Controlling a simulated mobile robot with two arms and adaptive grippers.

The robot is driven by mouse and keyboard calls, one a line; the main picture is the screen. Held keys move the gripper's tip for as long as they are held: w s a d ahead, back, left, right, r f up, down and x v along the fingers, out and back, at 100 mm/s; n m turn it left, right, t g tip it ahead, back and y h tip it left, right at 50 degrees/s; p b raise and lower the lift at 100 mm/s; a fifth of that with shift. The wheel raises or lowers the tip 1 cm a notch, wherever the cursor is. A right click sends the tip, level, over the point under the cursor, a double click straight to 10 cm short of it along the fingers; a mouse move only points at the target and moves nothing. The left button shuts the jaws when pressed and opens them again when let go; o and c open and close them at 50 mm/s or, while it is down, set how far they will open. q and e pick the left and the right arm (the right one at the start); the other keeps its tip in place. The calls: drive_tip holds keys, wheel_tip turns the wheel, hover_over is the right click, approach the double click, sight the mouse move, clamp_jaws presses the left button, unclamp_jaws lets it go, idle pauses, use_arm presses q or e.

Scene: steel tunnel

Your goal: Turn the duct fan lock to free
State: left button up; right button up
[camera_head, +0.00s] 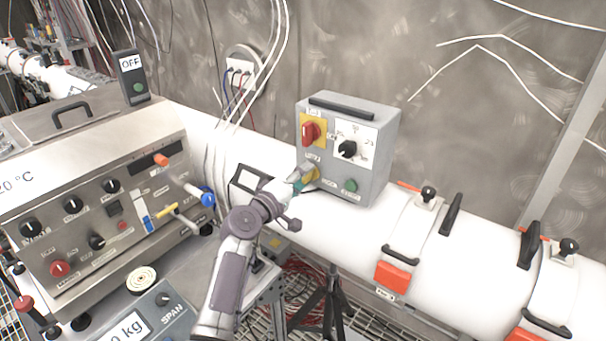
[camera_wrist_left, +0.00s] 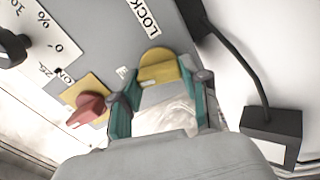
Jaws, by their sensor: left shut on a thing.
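The grey fan control box (camera_head: 374,180) stands on the white duct. The duct fan lock, a yellow round part (camera_head: 312,173), is at the lower left of its front face. My right gripper is out of view.
A red switch (camera_head: 311,132) on a yellow plate, a black dial (camera_head: 348,149) and a green button (camera_head: 351,185) sit close to the lock. A black-framed display (camera_head: 246,178) is left of the box. A steel control panel (camera_head: 100,200) stands at the left.

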use_arm(q)
drive_tip(key=shift+n+p, duration=0.4)
drive_tip(key=shift+n, duration=0.9)
drive_tip(key=shift+f, duration=0.1)
drive_tip(key=o, duration=1.1)
drive_tip(key=shift+o, duration=0.2)
drive_tip(key=v, duration=1.2)
